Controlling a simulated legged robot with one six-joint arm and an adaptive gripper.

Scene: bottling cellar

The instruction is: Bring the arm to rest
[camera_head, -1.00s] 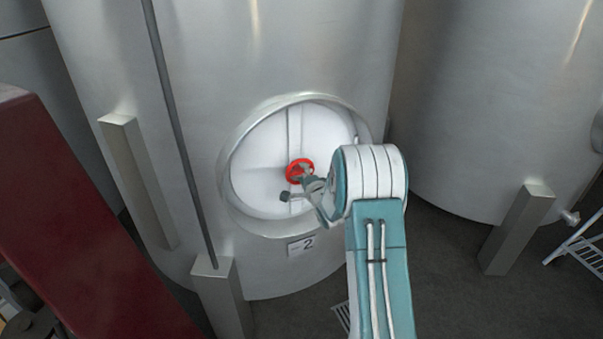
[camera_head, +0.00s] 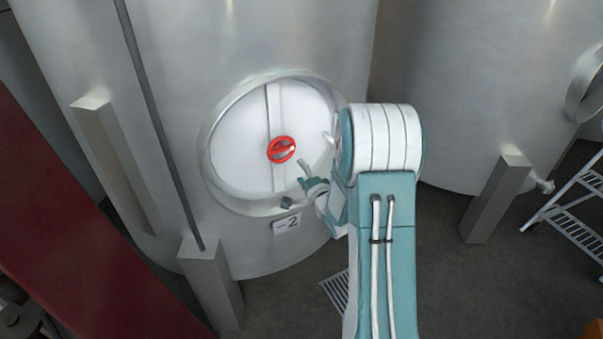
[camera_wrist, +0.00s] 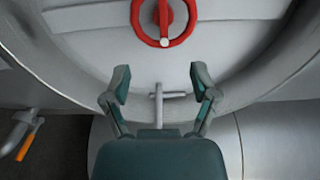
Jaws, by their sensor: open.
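My gripper (camera_head: 296,192) is open and empty in the head view, near the lower right rim of a round white hatch door (camera_head: 237,150). In the wrist view my gripper (camera_wrist: 158,82) shows two dark teal fingers spread apart. A red handwheel (camera_head: 282,150) sits on the middle of the hatch. In the wrist view the red handwheel (camera_wrist: 164,38) lies beyond my fingertips, apart from them. My teal and white arm reaches up from the bottom of the head view and hides part of the tank behind it.
Another tank (camera_head: 490,80) stands right. A dark red beam (camera_head: 60,230) crosses the left side. A white step ladder (camera_head: 575,215) stands right. An orange-handled valve (camera_wrist: 30,138) is at lower left in the wrist view.

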